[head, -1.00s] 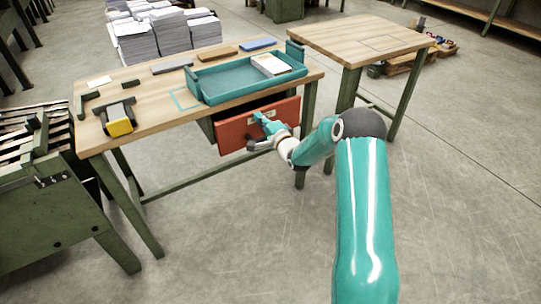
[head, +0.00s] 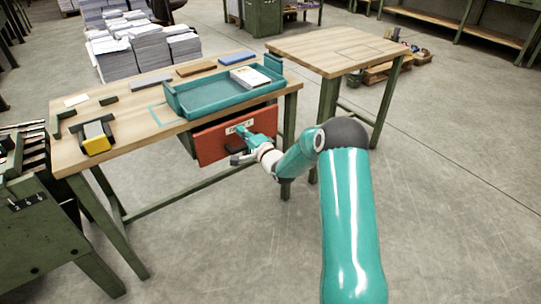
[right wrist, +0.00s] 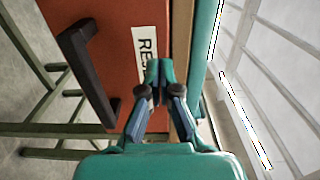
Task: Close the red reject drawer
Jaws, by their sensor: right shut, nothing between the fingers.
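The red reject drawer (head: 210,146) is under the front edge of the wooden table, with a white label and a dark handle on its front. In the right wrist view the red front (right wrist: 125,25), the handle (right wrist: 85,75) and part of the label (right wrist: 145,45) show close up. My right gripper (head: 241,131) is shut and empty, its fingertips at the drawer front beside the label. In the right wrist view its fingertips (right wrist: 158,72) overlap the label's end; contact is hard to tell. My left gripper is out of view.
A teal tray (head: 180,101) holding a paper stack (head: 250,77) sits on the table (head: 75,155) above the drawer. Another wooden table (head: 335,50) stands to the right. The floor in front is clear.

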